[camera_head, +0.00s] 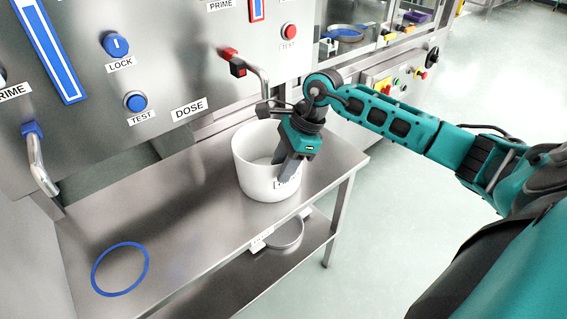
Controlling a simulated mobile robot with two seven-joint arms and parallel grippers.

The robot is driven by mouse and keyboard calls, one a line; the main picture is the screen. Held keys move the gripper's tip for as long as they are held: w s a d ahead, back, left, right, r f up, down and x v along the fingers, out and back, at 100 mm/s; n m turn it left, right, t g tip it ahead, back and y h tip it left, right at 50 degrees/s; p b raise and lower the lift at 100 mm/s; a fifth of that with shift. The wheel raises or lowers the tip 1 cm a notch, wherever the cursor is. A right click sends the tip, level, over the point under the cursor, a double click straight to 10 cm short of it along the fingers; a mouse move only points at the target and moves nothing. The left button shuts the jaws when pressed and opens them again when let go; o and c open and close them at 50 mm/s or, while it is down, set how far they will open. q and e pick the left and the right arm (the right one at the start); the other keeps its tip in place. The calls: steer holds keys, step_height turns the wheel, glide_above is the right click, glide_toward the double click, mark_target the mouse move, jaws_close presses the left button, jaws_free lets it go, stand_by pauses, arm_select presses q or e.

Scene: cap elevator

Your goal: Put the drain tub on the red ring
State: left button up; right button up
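The drain tub (257,178), a white round open tub, stands upright near the right end of the steel table. A label on its front is partly hidden by my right gripper. My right gripper (287,166) points down at the tub's right-front rim, with its grey fingers at the wall. I cannot tell whether they are closed on it. I see no red ring; the tub covers part of the table. A blue ring (94,277) lies flat at the table's front left. My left gripper is not in view.
The steel table (190,200) is clear between blue ring and tub. A grey pan (287,236) sits on the lower shelf. Behind stands a panel with LOCK and TEST knobs (136,102), a blue-ended spout (38,165) and a red-ended spout (236,66) near the tub.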

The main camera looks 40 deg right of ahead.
steer(key=v, duration=1.2)
steer(key=a+f+m+t+y, duration=0.2)
steer(key=a+m+t+y, duration=0.2)
steer(key=a+m+y, duration=1.2)
steer(key=s+f+m+t+h, duration=0.1)
steer(key=f+m+t+h, duration=0.2)
steer(key=m, duration=0.4)
steer(key=f+m+t+h, duration=0.4)
steer(key=f+m+h, duration=0.1)
steer(key=m+h, duration=0.2)
steer(key=s+f+m+t+h, duration=0.1)
steer(key=f+m+t+h, duration=0.2)
steer(key=m, duration=0.6)
steer(key=shift+s+f+h, duration=0.35)
steer(key=shift+f+h, duration=0.45)
steer(key=shift+h, duration=0.1)
steer(key=s+f+m, duration=0.1)
steer(key=s+f+m+g+h, duration=0.1)
steer(key=f, duration=0.1)
steer(key=s+f+m, duration=0.1)
steer(key=m, duration=0.1)
steer(key=shift+d+f+h, duration=0.25)
steer(key=shift+d+h, duration=0.05)
steer(key=shift+h, duration=0.1)
steer(key=s+f+m+g+h+p, duration=0.1)
steer(key=s+f+m+g, duration=0.3)
steer(key=s+f, duration=0.1)
steer(key=shift+s+a+m+p, duration=0.3)
steer(key=shift+s+m, duration=0.1)
steer(key=shift+s, duration=0.4)
